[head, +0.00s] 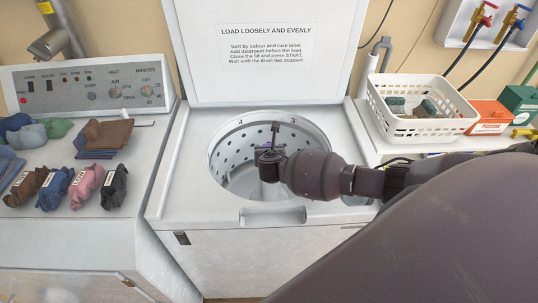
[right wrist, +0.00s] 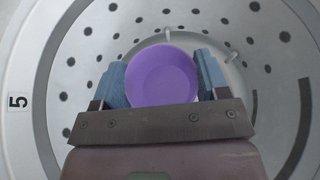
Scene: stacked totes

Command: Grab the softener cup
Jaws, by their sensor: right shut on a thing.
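The softener cup (right wrist: 163,82) is round and purple, and shows in the right wrist view between the two blue-grey fingers of my right gripper. The right gripper (head: 268,158) is shut on it. In the right wrist view the perforated drum wall (right wrist: 75,112) surrounds the gripper and cup. My left gripper is not in view.
The raised lid (head: 266,75) stands behind the drum opening. At right are a white basket (head: 425,127), an orange box (head: 489,117) and a green box (head: 518,100). Several folded and rolled cloths (head: 88,183) lie on the left machine, below its control panel (head: 60,90).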

